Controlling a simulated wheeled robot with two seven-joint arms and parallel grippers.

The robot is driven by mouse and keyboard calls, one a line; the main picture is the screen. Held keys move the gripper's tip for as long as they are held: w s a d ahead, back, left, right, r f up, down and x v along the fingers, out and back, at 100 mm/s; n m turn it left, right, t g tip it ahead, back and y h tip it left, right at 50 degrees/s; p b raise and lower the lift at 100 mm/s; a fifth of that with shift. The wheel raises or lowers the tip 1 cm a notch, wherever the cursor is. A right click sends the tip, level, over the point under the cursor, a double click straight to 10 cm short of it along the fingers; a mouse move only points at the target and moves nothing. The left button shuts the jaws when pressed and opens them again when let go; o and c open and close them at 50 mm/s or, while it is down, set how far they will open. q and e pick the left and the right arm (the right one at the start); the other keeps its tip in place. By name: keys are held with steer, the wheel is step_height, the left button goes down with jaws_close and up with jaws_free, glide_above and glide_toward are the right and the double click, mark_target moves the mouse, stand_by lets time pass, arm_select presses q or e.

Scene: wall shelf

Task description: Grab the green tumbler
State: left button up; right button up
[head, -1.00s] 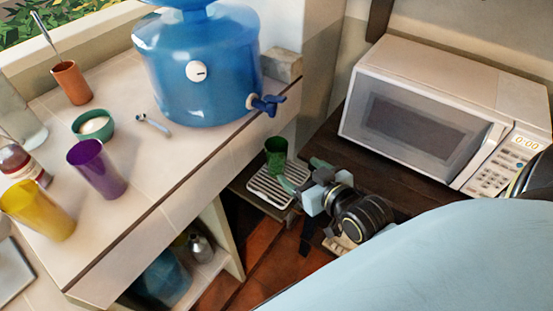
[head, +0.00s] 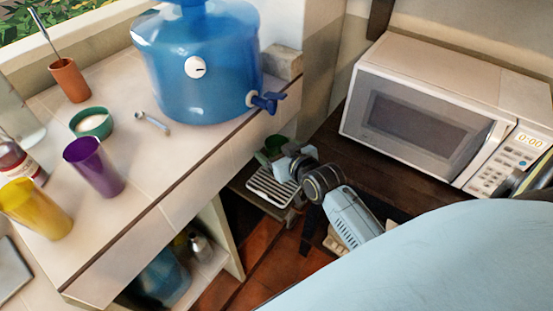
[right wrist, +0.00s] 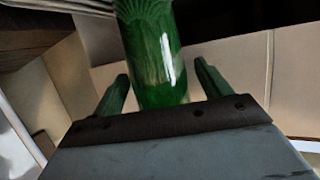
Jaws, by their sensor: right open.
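The green tumbler (head: 262,157) stands at the back of a small white slatted rack below the water dispenser's tap. In the head view my right gripper (head: 275,154) is at the tumbler and hides much of it. In the right wrist view the tumbler (right wrist: 152,55) stands between the two open green fingers (right wrist: 160,88), with a visible gap on each side. The fingers are not closed on it. My left gripper is not in view.
The slatted rack (head: 273,188) sits beside the tiled counter (head: 185,175). A blue water dispenser (head: 195,70) with a tap (head: 266,101) is above. A white microwave (head: 440,110) stands to the right. Purple (head: 95,168) and yellow (head: 36,208) tumblers stand on the counter.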

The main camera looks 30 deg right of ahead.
steer(key=shift+c, duration=0.2)
steer(key=c, duration=1.2)
steer(key=shift+c, duration=0.7)
steer(key=shift+r, duration=0.25)
